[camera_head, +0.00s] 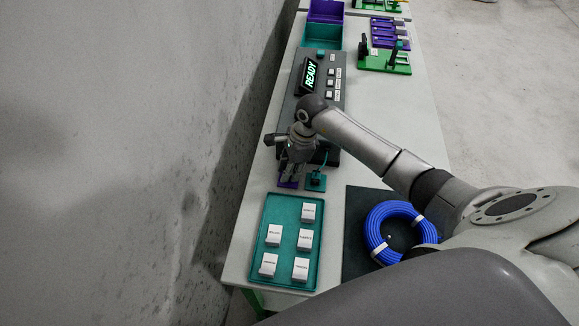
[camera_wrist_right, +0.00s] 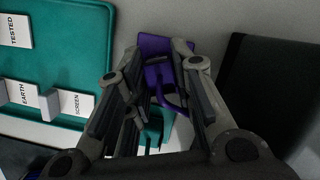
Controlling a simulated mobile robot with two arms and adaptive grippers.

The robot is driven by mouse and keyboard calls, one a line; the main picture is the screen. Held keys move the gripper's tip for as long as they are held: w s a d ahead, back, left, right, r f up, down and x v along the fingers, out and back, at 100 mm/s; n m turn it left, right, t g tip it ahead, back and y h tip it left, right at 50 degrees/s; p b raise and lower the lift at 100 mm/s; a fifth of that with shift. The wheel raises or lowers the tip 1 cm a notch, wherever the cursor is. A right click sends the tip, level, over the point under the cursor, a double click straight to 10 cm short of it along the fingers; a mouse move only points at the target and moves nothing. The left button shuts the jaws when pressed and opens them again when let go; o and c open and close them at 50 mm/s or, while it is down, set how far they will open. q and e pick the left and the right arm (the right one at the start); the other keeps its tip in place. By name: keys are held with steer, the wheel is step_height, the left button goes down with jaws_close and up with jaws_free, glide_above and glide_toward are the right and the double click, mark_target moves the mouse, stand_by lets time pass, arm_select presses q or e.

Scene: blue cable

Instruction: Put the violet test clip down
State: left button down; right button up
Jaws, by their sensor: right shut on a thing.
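My right gripper (camera_head: 290,174) reaches down at the left side of the table, between the dark console and the teal tray. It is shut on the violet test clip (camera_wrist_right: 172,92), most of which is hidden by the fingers. A flat violet pad (camera_wrist_right: 158,45) lies on the table just under and beyond the fingertips; its edge shows in the head view (camera_head: 288,184). I cannot tell whether the clip touches the pad. My left gripper is in neither view.
A teal pad (camera_head: 316,183) with a teal lead stands close right of the gripper. The console (camera_head: 310,75) reads READY. The teal tray (camera_head: 266,235) holds several white labelled blocks. A blue cable coil (camera_head: 374,232) lies on a black mat (camera_head: 356,207). Bare table shows at upper right.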

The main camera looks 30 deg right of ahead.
steer(key=shift+f, duration=0.2)
steer(key=shift+f, duration=0.1)
steer(key=shift+f+b, duration=0.15)
steer(key=shift+b, duration=0.15)
steer(key=o, duration=1)
steer(key=shift+c, duration=0.2)
